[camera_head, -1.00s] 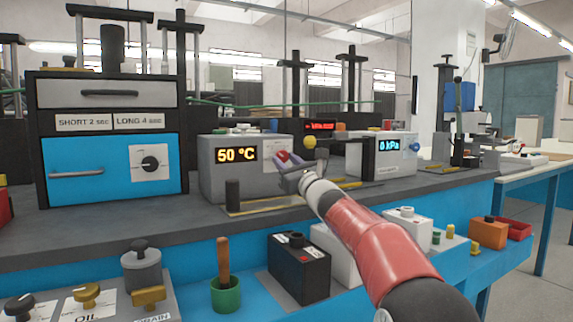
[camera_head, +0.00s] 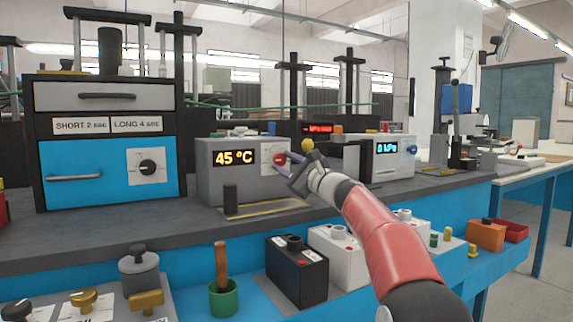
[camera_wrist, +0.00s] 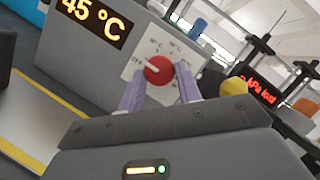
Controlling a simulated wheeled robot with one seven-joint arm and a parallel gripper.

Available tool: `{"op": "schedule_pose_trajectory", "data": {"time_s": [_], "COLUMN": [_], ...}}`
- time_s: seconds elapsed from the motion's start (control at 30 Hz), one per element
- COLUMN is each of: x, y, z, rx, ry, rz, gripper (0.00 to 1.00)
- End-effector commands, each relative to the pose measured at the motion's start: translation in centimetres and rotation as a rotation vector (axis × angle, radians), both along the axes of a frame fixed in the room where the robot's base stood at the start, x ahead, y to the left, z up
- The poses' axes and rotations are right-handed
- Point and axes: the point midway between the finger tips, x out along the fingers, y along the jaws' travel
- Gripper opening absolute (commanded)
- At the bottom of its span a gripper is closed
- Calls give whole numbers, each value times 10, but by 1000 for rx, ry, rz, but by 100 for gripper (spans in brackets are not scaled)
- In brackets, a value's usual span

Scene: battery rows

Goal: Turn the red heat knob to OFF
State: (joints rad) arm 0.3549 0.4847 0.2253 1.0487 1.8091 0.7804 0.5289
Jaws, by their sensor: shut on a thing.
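The red heat knob (camera_head: 279,159) is on the front of a grey heater box (camera_head: 219,180) whose display reads 45 °C (camera_head: 235,157). In the wrist view the red knob (camera_wrist: 158,70) has a white pointer line aimed to the left, toward a label on the white dial plate that looks like OFF. My gripper (camera_head: 288,164) reaches the knob from the right. In the wrist view its two purple-grey fingers (camera_wrist: 160,82) stand on either side of the knob, closed on it.
A kPa meter box (camera_head: 394,155) stands further right. A short black post (camera_head: 230,198) stands in front of the heater. Black (camera_head: 297,272) and white batteries sit on the lower blue shelf.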

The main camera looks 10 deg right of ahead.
Motion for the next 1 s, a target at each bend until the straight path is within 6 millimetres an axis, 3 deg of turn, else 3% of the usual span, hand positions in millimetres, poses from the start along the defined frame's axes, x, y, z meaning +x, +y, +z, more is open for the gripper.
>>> {"op": "schedule_pose_trajectory", "data": {"time_s": [0.47,0.5,0.63,1.0], "x": [0,0,0,-6], "y": [0,0,0,-5], "z": [0,0,0,-4], "rx": [-14,-14,-14,-12], "ry": [-5,-5,-5,-4], "rz": [1,1,1,0], "gripper": [11,39,55,55]}}
